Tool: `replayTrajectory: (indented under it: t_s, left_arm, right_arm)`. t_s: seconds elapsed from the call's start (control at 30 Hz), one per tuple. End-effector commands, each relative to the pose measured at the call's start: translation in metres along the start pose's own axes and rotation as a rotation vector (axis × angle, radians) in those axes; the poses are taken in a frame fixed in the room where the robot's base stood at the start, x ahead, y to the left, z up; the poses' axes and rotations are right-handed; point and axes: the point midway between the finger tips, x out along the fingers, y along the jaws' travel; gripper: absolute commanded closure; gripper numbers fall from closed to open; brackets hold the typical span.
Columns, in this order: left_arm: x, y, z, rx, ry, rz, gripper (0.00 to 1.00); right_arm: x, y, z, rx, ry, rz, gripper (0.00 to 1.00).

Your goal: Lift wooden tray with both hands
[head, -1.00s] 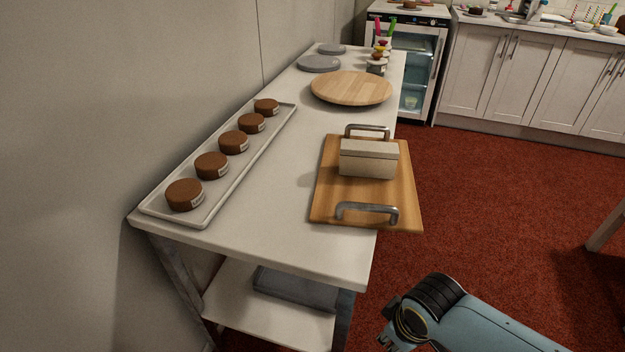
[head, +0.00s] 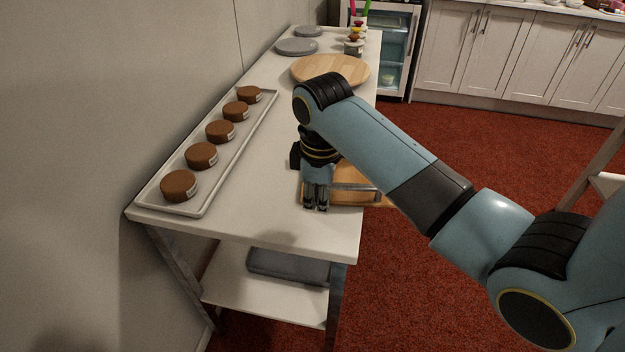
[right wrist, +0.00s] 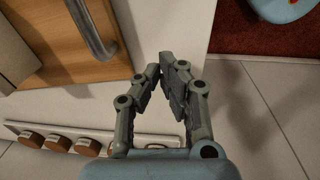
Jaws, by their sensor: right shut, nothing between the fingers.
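The wooden tray (head: 345,198) lies on the table near its right edge, mostly hidden behind my right arm in the head view. Its near metal handle (head: 354,186) shows beside the gripper. The wrist view shows part of the tray (right wrist: 60,82) and a curved handle (right wrist: 92,32) to the left of the fingers. My right gripper (head: 317,207) points down by the tray's near left corner, fingers shut and empty; in the wrist view its fingertips (right wrist: 166,60) are beside the tray, apart from the handle. My left gripper is not in view.
A white tray (head: 206,205) with several brown cakes lies on the table's left side. A round wooden board (head: 330,68) and grey discs (head: 296,46) stand farther back. A pale box (right wrist: 14,58) shows on the wooden tray.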

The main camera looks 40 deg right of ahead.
Motion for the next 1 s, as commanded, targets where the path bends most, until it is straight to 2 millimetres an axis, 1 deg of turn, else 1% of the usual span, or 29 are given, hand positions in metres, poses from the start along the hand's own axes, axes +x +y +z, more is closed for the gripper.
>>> replayTrajectory:
  t_s: [0.03,0.1,0.13,0.2,0.27,0.37,0.47,0.57,0.8,0.9,1.0]
  left_arm:
    - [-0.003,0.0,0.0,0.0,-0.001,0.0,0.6]
    - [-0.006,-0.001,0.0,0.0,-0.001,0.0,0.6]
    - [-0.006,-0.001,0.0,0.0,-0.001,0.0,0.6]
    - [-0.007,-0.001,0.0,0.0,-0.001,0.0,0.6]
    - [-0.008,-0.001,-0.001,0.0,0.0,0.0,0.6]
    - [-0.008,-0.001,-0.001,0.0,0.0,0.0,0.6]
    - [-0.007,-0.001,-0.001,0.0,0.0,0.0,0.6]
    - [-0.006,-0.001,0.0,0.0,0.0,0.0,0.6]
    - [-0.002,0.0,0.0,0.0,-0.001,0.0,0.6]
    - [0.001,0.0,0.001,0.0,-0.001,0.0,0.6]
    - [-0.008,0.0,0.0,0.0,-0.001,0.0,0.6]
  right_arm:
    - [-0.016,0.016,-0.018,-0.063,-0.002,-0.013,1.0]
    - [-0.034,0.033,-0.036,-0.157,-0.011,-0.04,1.0]
    - [-0.041,0.038,-0.042,-0.192,-0.014,-0.051,1.0]
    - [-0.055,0.048,-0.053,-0.26,-0.019,-0.071,1.0]
    - [-0.063,0.053,-0.059,-0.297,-0.021,-0.083,1.0]
    - [-0.065,0.056,-0.063,-0.33,-0.023,-0.094,1.0]
    - [-0.056,0.055,-0.063,-0.336,-0.025,-0.098,1.0]
    - [-0.039,0.053,-0.062,-0.335,-0.024,-0.097,1.0]
    - [0.014,0.049,-0.06,-0.333,-0.024,-0.098,1.0]
    - [0.034,0.047,-0.059,-0.332,-0.024,-0.097,1.0]
    - [0.03,0.054,-0.042,-0.332,-0.025,-0.092,1.0]
